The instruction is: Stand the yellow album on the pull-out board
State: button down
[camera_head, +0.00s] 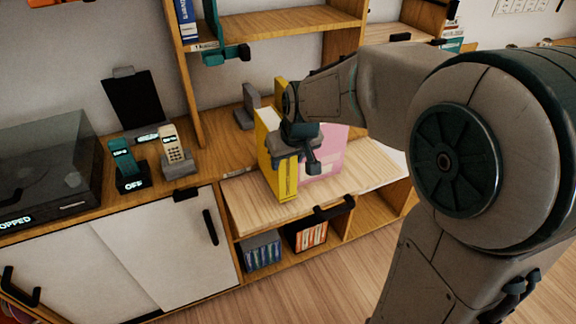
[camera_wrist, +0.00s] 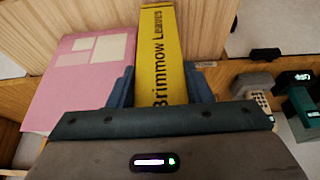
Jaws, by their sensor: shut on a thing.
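The yellow album (camera_head: 266,149) is upright at the pull-out board (camera_head: 248,207), its spine facing the front of the unit. In the wrist view the album's spine (camera_wrist: 158,45) reads "Brimmow Leaves". My gripper (camera_head: 300,146) is shut on the album, with one finger on each side of it; the fingers also show in the wrist view (camera_wrist: 160,88). The album's lower edge looks to be at the board's surface, but I cannot tell whether it touches. The pull-out board sticks out from the unit and has a dark handle (camera_head: 334,208) on its front.
A pink album (camera_head: 328,152) is close to the right of the yellow one. A grey bookend (camera_head: 246,107) is behind. Two handsets in cradles, one teal (camera_head: 124,160) and one cream (camera_head: 172,146), stand left. Cubbies below hold a blue box (camera_head: 261,251). The board's left part is bare.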

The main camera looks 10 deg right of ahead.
jog(key=shift+f, duration=1.05)
jog(key=shift+f, duration=0.2)
jog(key=c, duration=0.7)
grip_release()
jog(key=shift+r, duration=0.15)
jog(key=shift+r, duration=0.25)
jog(key=v, duration=1.1)
jog(key=s+d+f+m, duration=0.1)
jog(key=s+d+f, duration=0.1)
jog(key=s, duration=0.3)
jog(key=s+d+f+m+g, duration=0.1)
jog(key=s+d+f, duration=0.1)
jog(key=s, duration=0.3)
jog(key=s+d+f+m+g+h+p, duration=0.1)
jog(key=s+d+f, duration=0.2)
jog(key=s, duration=0.2)
jog(key=shift+s+f+m, duration=0.15)
jog(key=shift+f+m, duration=0.15)
jog(key=shift+f, duration=0.05)
